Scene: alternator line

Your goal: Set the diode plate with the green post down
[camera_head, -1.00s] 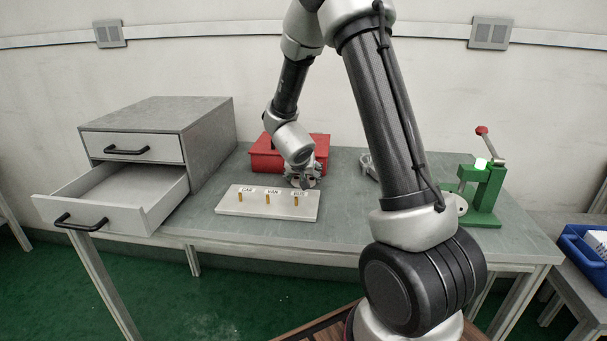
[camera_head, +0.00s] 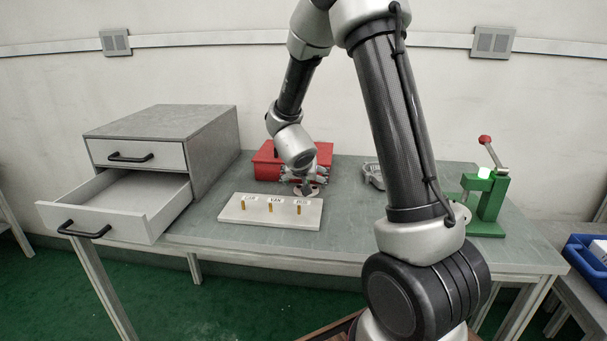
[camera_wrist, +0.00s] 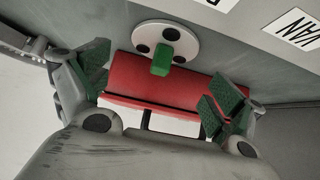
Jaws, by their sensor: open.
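The diode plate is a pale round disc (camera_wrist: 179,36) with dark holes and a green post (camera_wrist: 161,60) standing up from it. In the wrist view it lies on the grey table, beyond my fingertips. In the head view the plate (camera_head: 306,192) shows as a small pale disc under my gripper (camera_head: 304,182), just behind the light pin board. My gripper also shows in the wrist view (camera_wrist: 158,75), with its green-padded fingers spread wide and nothing between the pads. The post lies roughly in line with the gap, apart from both fingers.
The light board (camera_head: 265,217) with brass pins and labels stands close in front of the plate. A red box (camera_head: 267,161) is close behind. A grey drawer cabinet with its lower drawer open (camera_head: 115,221) is at left; a green press (camera_head: 489,200) is at right.

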